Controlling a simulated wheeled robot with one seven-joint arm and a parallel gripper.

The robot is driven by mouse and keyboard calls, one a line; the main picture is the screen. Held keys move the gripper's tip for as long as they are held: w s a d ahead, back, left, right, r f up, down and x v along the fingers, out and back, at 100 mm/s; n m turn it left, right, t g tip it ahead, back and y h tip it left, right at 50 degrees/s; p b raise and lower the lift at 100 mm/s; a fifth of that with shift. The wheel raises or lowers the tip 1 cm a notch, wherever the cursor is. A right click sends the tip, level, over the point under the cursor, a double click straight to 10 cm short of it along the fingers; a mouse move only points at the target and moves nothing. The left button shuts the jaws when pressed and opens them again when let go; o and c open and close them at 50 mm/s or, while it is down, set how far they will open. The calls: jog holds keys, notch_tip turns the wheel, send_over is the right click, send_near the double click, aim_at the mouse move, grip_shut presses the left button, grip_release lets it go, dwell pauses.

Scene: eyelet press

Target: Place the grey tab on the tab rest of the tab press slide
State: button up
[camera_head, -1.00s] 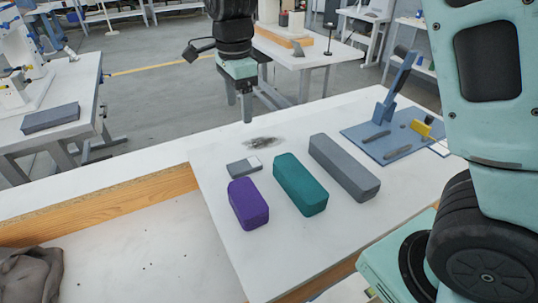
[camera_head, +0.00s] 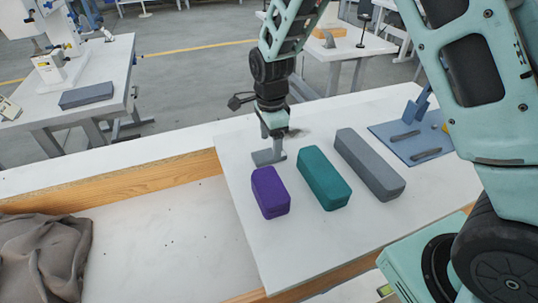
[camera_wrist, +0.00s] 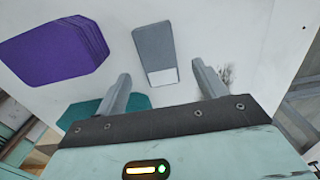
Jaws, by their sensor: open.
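The grey tab (camera_wrist: 152,42) is a small flat grey piece with a white end, lying on the white table. In the head view the tab (camera_head: 261,158) is partly hidden by my gripper (camera_head: 273,148). In the wrist view my gripper (camera_wrist: 162,75) is open and empty, with its two fingers apart on either side of the tab's white end. I cannot tell whether they touch the table. The tab press (camera_head: 400,148) is a blue base plate with a lever at the right, partly hidden by my arm. I cannot make out its tab rest.
A grey cloth (camera_head: 45,258) lies at the lower left.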

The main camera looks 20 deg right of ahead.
aim_at(271, 153)
notch_tip(271, 153, down, 3)
jog(key=shift+d+f, duration=0.1)
jog(key=shift+f, duration=0.05)
jog(key=shift+c, duration=0.3)
jog(key=c, duration=1.1)
